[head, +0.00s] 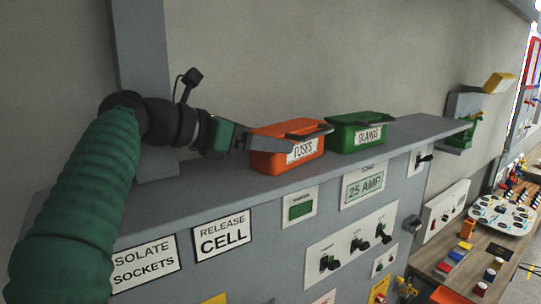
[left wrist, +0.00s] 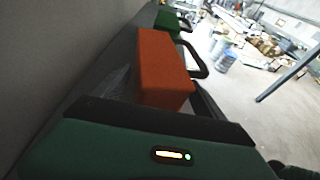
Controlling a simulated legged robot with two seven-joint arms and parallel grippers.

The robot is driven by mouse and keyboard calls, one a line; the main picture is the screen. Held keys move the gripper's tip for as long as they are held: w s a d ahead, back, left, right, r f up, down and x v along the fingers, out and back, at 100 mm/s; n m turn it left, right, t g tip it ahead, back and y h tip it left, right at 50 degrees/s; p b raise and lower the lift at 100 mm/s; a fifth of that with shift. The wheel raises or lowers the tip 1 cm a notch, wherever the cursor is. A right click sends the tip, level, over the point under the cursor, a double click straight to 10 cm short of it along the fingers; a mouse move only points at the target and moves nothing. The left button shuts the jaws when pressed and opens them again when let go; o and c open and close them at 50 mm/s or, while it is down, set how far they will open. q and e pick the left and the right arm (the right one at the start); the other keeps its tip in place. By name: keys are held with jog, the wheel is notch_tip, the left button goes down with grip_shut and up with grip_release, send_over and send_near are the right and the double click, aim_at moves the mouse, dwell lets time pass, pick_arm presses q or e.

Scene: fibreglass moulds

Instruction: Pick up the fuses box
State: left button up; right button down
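The orange fuses box (head: 270,160) stands on the grey ledge on top of the panel. It has a white FUSES label and a dark handle. My left gripper (head: 276,143) reaches in from the left, with one finger across the near left side of the box. In the left wrist view the orange box (left wrist: 163,65) lies between the two spread fingers (left wrist: 160,96). The fingers look open around it; firm contact cannot be made out. The far finger is mostly hidden in the head view. My right gripper is not in view.
A green GLANDS box (head: 343,139) stands just right of the fuses box, and also shows beyond it in the left wrist view (left wrist: 168,20). The wall runs close behind the ledge (head: 205,192). Switches and signs cover the panel front. A cluttered wooden bench (head: 450,285) is at right.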

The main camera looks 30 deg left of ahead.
pick_arm(q)
jog(key=shift+s+a, duration=0.25)
jog(key=c, duration=0.5)
jog(key=shift+w+d, duration=0.3)
jog(key=shift+d, duration=0.05)
jog(key=c, duration=0.9)
jog(key=shift+d, duration=0.1)
grip_shut()
